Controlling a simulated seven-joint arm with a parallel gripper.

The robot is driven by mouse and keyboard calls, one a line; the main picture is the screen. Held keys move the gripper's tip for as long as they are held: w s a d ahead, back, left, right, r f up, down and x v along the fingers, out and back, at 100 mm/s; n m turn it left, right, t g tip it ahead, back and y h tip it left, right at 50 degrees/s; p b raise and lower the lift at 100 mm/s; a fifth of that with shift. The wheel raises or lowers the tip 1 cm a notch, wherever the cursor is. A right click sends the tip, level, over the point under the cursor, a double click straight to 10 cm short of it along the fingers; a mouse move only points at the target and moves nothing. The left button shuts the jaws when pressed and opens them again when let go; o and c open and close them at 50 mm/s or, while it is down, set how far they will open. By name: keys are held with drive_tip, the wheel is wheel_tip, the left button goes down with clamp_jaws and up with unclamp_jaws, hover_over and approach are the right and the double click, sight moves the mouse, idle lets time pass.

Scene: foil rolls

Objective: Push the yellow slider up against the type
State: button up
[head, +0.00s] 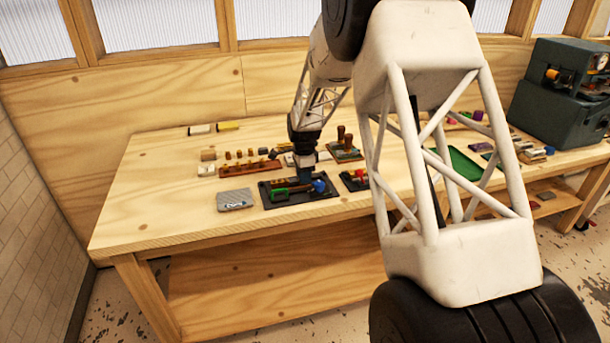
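A grey plate (235,200) lies left of the fixture. A reddish-brown rack (249,169) is behind it, and a second dark fixture (352,182) with a red knob is to the right. A green tray (462,170) lies further right. The bench's left end (150,205) is clear.

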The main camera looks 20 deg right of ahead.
drive_tip(key=shift+o, duration=1.1)
drive_tip(key=shift+r, duration=3.9)
